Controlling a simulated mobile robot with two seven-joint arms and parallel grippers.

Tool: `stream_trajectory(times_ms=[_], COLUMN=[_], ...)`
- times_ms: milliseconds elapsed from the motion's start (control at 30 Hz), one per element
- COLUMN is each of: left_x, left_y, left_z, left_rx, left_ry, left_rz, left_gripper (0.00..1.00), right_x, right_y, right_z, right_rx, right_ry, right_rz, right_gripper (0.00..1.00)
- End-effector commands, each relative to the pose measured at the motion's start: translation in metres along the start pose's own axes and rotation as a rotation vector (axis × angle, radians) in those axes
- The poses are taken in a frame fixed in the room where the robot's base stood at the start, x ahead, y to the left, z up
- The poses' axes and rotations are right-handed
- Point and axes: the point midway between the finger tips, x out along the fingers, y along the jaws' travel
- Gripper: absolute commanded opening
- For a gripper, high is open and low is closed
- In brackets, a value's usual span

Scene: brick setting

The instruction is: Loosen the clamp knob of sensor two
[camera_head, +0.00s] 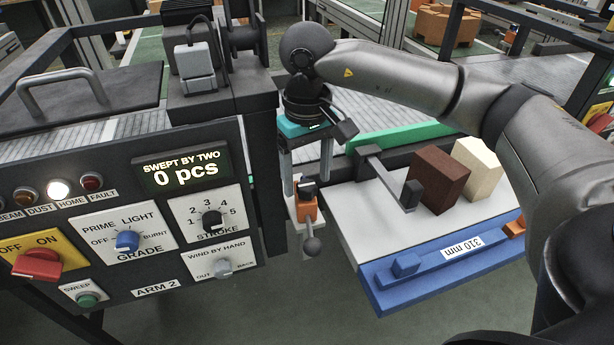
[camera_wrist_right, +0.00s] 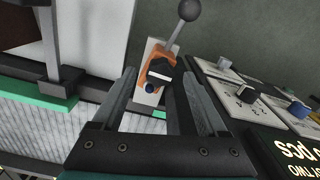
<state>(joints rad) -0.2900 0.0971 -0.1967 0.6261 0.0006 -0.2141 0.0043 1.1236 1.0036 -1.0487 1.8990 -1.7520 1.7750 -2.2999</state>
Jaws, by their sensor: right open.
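An orange sensor block (camera_head: 306,211) hangs at the front of the machine, with a black knob (camera_head: 307,189) on it. A lever with a grey ball end (camera_head: 312,246) sticks out below. No number shows on the block. My right gripper (camera_head: 306,183) points down over the knob, fingers open on either side. In the right wrist view, the black knob (camera_wrist_right: 159,71) lies between the two open fingertips (camera_wrist_right: 160,84), with visible gaps on both sides. The orange block (camera_wrist_right: 157,62), a small blue part and the ball lever (camera_wrist_right: 188,12) show there too. My left gripper is out of view.
A control panel (camera_head: 150,262) with knobs stands close on the left, its display reading "SWEPT BY TWO 0 pcs". To the right, a dark brown brick (camera_head: 437,178) and a cream brick (camera_head: 479,168) stand on a white plate with a blue front edge (camera_head: 440,267).

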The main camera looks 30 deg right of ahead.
Motion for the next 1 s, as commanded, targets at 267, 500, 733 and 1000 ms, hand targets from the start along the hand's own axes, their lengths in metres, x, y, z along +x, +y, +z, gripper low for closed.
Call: stream_trajectory(times_ms=[267,500,733,1000], left_x=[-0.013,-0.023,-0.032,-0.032], left_y=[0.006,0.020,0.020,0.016], left_z=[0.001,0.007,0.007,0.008], left_rx=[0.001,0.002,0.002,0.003], left_ry=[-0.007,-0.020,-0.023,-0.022], left_rz=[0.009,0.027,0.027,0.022], left_gripper=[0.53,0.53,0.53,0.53], right_x=[-0.066,-0.118,-0.140,-0.142], right_y=[-0.001,-0.001,0.000,0.000], right_z=[-0.001,-0.001,0.000,0.000], right_rx=[-0.001,-0.001,0.000,0.000], right_ry=[0.007,0.006,0.003,0.002], right_rz=[-0.003,-0.002,-0.001,-0.001], right_gripper=[0.76,0.76,0.76,0.76])
